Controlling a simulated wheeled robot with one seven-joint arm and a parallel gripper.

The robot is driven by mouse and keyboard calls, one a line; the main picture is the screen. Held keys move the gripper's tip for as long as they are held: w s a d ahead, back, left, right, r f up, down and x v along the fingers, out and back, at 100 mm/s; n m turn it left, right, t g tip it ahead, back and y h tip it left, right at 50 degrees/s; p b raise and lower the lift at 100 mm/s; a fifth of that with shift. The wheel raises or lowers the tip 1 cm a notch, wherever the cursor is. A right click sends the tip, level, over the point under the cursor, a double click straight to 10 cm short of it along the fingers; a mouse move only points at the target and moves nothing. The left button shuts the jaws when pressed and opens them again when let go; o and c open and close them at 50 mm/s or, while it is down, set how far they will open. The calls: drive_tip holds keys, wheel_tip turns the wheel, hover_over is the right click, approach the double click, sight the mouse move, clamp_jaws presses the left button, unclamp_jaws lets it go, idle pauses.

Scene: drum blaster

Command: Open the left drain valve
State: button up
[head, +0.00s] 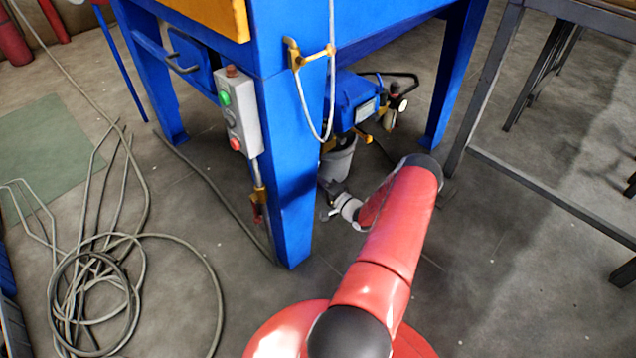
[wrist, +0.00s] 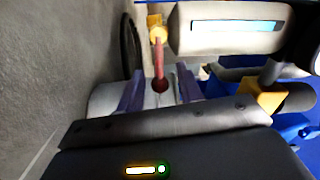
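In the wrist view a slim red handle (wrist: 160,63) hangs from a yellow fitting (wrist: 157,33), probably the drain valve. My gripper (wrist: 159,90) is open, with one purple finger on each side of the handle. The handle's dark red end lies between the fingers with visible gaps on both sides; I cannot tell how deep it sits. In the head view my gripper (head: 326,200) is low, just right of the near blue leg. The handle is not clearly visible there, and I cannot tell which drain valve this is.
The blue machine's near leg (head: 290,180) stands close to my gripper. A blue unit (head: 355,100) and grey bucket (head: 338,160) are under the machine. A control box (head: 238,115) is on the leg's left. Coiled cable (head: 95,290) lies on the left floor; a metal frame (head: 540,190) stands right.

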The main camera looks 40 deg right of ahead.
clamp_jaws()
drive_tip(key=shift+f, duration=0.1)
drive_tip(key=m, duration=0.2)
drive_tip(key=f+m+b, duration=0.1)
drive_tip(key=shift+a+f+m, duration=0.1)
drive_tip(key=shift+f+m, duration=0.2)
drive_tip(key=shift+m, duration=0.1)
drive_tip(key=shift+s+a+f+m+h, duration=0.15)
drive_tip(key=shift+a+f+m, duration=0.5)
drive_tip(key=shift+m, duration=1.6)
drive_tip(key=shift+a+f+m+h, duration=0.2)
drive_tip(key=shift+a+f+m, duration=0.4)
drive_tip(key=shift+m, duration=1.7)
drive_tip(key=shift+s+a+f+m+h, duration=0.25)
drive_tip(key=shift+a+m, duration=0.6)
drive_tip(key=shift+m, duration=1.4)
drive_tip(key=shift+w+a+f, duration=0.1)
drive_tip(key=shift+w, duration=0.1)
